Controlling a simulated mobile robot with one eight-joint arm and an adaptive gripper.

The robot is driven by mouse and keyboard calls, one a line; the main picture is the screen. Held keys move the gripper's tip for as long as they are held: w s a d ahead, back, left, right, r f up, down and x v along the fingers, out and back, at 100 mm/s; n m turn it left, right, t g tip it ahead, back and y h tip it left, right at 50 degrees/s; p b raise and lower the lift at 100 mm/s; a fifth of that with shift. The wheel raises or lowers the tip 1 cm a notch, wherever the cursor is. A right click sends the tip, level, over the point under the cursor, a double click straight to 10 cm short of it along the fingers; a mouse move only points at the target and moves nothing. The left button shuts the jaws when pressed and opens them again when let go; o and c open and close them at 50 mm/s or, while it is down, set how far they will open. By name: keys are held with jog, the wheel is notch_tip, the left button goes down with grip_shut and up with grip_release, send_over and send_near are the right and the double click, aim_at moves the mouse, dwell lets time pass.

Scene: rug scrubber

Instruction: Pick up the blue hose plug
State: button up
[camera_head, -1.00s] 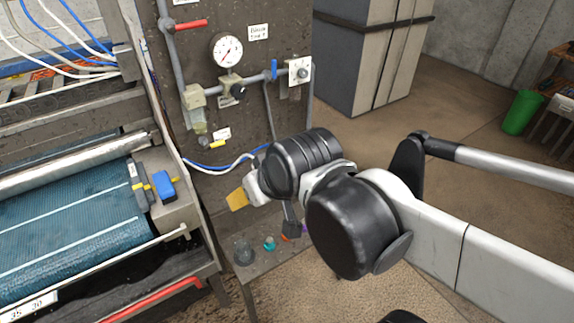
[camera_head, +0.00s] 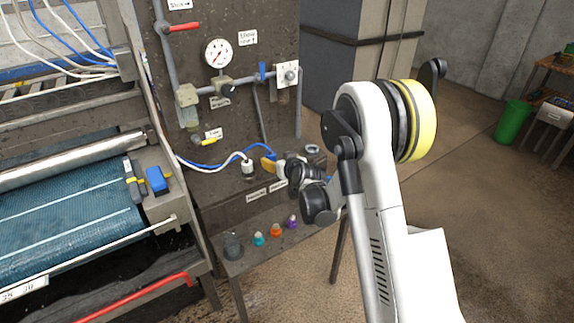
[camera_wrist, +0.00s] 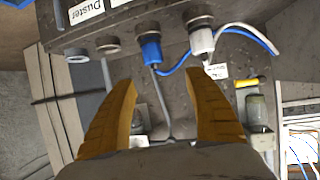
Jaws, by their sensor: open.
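The blue hose plug (camera_wrist: 151,48) sits in a socket on the dark panel in the wrist view, with a blue hose running from it. In the body view the plug is hidden behind my gripper (camera_head: 268,165); the blue hose (camera_head: 233,158) shows beside it. In the wrist view my gripper (camera_wrist: 161,83) is open and empty. Its two yellow fingers point toward the panel, and the blue plug appears beyond the gap between them, apart from both. The white hose plug (camera_wrist: 202,40) is beside the blue one; it also shows in the body view (camera_head: 248,168).
Two empty ring-shaped sockets (camera_wrist: 107,45) are on the plugs' other side. A low shelf (camera_head: 247,263) below holds teal, orange and purple pieces. The scrubbing machine (camera_head: 60,220) stands left. Pipes and a gauge (camera_head: 218,53) are above.

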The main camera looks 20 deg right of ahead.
aim_at(272, 156)
jog(key=w+f, duration=0.1)
jog(key=w+f+b, duration=0.1)
jog(key=w+f, duration=0.2)
jog(key=w, duration=0.1)
jog(key=shift+w+d+f+b, duration=0.1)
jog(key=shift+d+f+b, duration=0.05)
jog(key=shift+d+b, duration=0.15)
jog(key=b+x, duration=0.1)
jog(key=x, duration=0.2)
jog(key=b+x, duration=0.1)
jog(key=x, duration=0.1)
jog(key=shift+w+r+b, duration=0.3)
jog(key=shift+r, duration=0.1)
grip_shut()
